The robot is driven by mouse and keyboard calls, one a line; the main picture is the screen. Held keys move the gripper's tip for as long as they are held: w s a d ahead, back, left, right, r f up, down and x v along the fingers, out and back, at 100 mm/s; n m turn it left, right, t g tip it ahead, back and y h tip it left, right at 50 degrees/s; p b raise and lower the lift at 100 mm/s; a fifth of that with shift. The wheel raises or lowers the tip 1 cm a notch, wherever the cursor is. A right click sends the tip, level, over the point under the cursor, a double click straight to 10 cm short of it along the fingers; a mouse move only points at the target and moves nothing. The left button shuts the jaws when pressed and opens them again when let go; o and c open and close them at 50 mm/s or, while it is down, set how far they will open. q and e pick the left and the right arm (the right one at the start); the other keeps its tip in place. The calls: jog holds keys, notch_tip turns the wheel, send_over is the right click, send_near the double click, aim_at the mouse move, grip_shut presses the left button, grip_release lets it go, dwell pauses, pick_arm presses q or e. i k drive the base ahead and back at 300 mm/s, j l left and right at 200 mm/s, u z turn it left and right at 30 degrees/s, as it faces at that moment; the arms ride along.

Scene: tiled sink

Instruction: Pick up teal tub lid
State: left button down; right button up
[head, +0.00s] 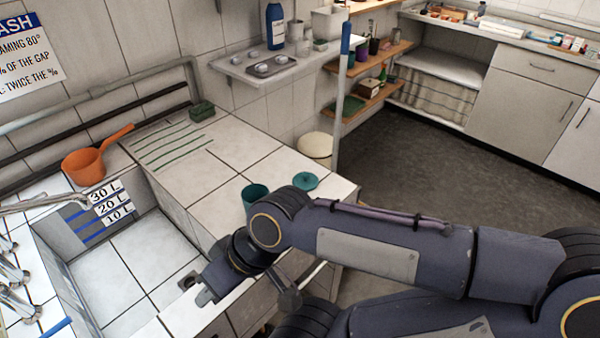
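The teal tub lid (305,181) is a round disc with a small knob on top. It lies on the white tiled counter close to its right edge, beyond my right arm. A teal tub (254,193) stands to its left, its lower part partly hidden by my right arm. My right gripper (198,291) is over the near part of the tiled ledge beside the sink, well apart from the lid. Its fingers are small and seen at an angle, so I cannot tell their opening. My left gripper is not in view.
An orange dipper (86,164) rests at the sink's back left corner. A dark green sponge (202,111) lies at the back of the counter. A blue-topped pole (342,90) stands behind the lid. The tiles left of the tub are clear.

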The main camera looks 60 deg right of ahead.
aim_at(309, 181)
jog(key=k+l+u, duration=0.2)
jog(key=l+u, duration=0.2)
jog(key=k+l+u, duration=0.3)
jog(key=u, duration=0.15)
jog(key=k+l+u, duration=0.6)
jog(key=k+u, duration=0.55)
